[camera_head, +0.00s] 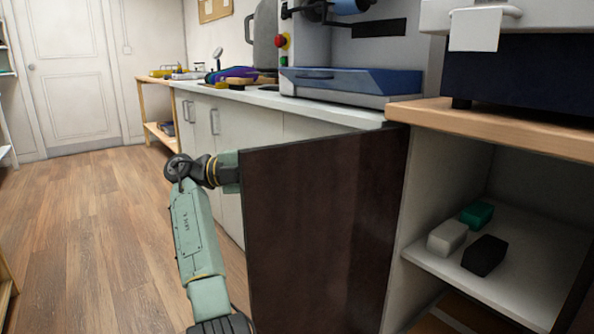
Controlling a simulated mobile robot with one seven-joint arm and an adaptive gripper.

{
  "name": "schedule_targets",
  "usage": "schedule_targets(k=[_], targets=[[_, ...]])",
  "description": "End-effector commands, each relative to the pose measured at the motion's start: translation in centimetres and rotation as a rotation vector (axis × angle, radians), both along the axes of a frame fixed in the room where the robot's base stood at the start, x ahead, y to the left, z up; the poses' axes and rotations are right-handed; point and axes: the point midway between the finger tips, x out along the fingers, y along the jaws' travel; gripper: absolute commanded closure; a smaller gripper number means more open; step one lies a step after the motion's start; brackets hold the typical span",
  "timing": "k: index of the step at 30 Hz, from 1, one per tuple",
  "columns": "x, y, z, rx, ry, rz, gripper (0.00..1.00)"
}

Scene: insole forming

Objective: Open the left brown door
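The left brown door (322,235) is a dark wood panel standing swung out from the cabinet. It is hinged near the cabinet's pale left side wall (431,185), and its free edge points toward the left of the picture. The cabinet's inside shows to the right of it. My arm reaches up on the left, and its wrist passes behind the door's free edge near the top. My gripper is hidden behind the door, so I cannot see its fingers or whether they touch the panel. The door's handle is not visible.
A white shelf (466,277) inside the cabinet holds a white block (447,237), a teal block (476,214) and a black block (484,256). A wooden top (500,128) covers the cabinet. White cupboards (230,130) stand behind the door. The wooden floor (90,230) at left is clear.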

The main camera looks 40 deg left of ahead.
Motion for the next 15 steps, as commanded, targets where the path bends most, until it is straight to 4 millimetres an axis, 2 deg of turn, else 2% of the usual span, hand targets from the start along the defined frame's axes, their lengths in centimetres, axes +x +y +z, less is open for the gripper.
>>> schedule_targets(k=[15], targets=[[-0.01, 0.12, -0.06, 0.001, 0.007, -0.002, 1.0]])
